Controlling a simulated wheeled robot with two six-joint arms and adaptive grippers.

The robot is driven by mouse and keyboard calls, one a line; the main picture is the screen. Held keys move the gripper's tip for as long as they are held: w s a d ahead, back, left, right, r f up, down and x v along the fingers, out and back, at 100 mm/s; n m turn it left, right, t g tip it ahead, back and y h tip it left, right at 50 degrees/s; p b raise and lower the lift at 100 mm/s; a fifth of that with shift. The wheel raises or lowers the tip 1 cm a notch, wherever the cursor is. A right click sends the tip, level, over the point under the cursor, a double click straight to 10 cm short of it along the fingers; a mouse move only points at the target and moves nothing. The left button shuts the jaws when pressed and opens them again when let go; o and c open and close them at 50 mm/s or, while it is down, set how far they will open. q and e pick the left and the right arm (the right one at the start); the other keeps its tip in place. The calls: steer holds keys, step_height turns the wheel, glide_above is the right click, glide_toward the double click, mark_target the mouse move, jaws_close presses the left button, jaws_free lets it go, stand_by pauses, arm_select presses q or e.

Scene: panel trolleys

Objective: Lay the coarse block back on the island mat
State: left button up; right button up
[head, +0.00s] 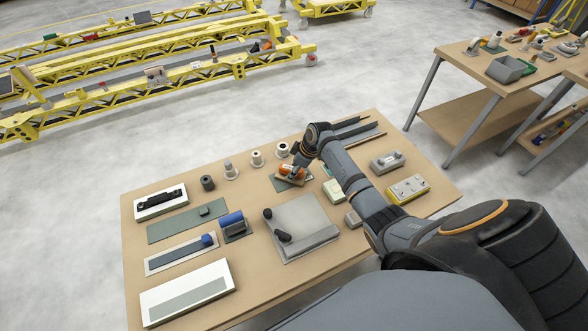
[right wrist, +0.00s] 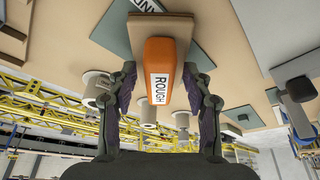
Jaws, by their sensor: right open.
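The coarse block (head: 292,171) is orange, with a white label reading ROUGH in the right wrist view (right wrist: 158,55). It sits on a flat brown piece (right wrist: 178,28), over a grey-green mat (right wrist: 118,38) on the workbench. In the head view, the mat (head: 279,185) shows only in part, under and beside the block. My right gripper (right wrist: 160,80) is open, with one finger on each side of the block. A gap shows between each finger and the block. In the head view my right gripper (head: 302,158) partly covers the block. My left gripper is out of view.
The workbench (head: 250,198) carries white spools (head: 256,158) behind the mat and a grey plate (head: 302,222) in front. A green-grey box (head: 334,190) is close on the right. A second table (head: 470,62) with tools stands at the back right. Yellow trolleys (head: 180,75) are at the back left.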

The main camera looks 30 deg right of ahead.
steer(key=shift+r, duration=0.1)
steer(key=b+v, duration=0.1)
steer(key=v, duration=1.1)
